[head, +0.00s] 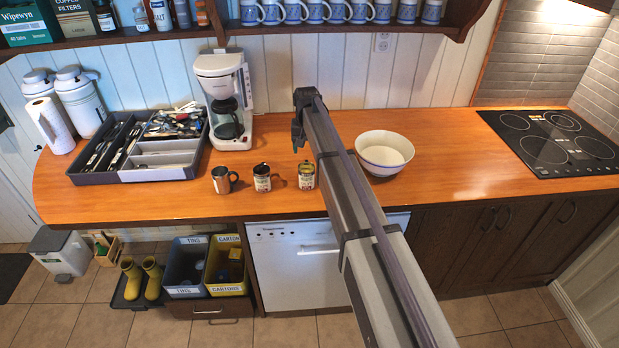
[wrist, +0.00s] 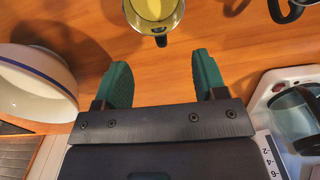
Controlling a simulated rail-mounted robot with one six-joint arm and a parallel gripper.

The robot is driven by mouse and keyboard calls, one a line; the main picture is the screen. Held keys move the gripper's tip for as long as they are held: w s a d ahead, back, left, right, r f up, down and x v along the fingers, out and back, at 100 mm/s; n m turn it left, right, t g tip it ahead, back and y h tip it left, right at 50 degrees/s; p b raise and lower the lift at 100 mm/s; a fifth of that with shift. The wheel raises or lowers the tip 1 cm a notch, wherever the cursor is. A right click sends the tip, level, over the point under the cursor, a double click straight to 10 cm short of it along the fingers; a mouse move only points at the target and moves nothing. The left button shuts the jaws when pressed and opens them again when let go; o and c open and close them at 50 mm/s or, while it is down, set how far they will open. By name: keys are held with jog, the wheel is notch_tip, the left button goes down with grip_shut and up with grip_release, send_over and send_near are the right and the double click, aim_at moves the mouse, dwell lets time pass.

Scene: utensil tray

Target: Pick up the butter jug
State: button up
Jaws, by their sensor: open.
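The butter jug (head: 306,181) looks like a small labelled vessel with yellow contents, upright near the counter's front edge. It also shows in the wrist view (wrist: 154,20), cut off by the top edge, with a dark part on the side towards my gripper. My gripper (head: 297,149) is over the counter, behind the jug as seen from the head. In the wrist view my gripper's green fingers (wrist: 160,80) are apart with nothing but counter between them. The jug lies ahead of the fingertips, roughly in line with the gap and apart from them.
Behind left are a coffee maker (head: 220,66) and a full utensil tray (head: 157,174). The counter before the hob is clear.

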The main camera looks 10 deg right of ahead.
aim_at(307, 161)
jog(key=f+b, duration=0.1)
jog(key=f, duration=0.2)
jog(key=shift+d+f+b, duration=0.2)
jog(key=shift+b, duration=0.1)
jog(key=shift+f+b, duration=0.35)
jog(key=shift+a+r, duration=0.1)
jog(key=shift+r, duration=0.05)
jog(key=f+b, duration=0.5)
jog(key=shift+a+f, duration=0.2)
jog(key=shift+r, duration=0.25)
grip_shut()
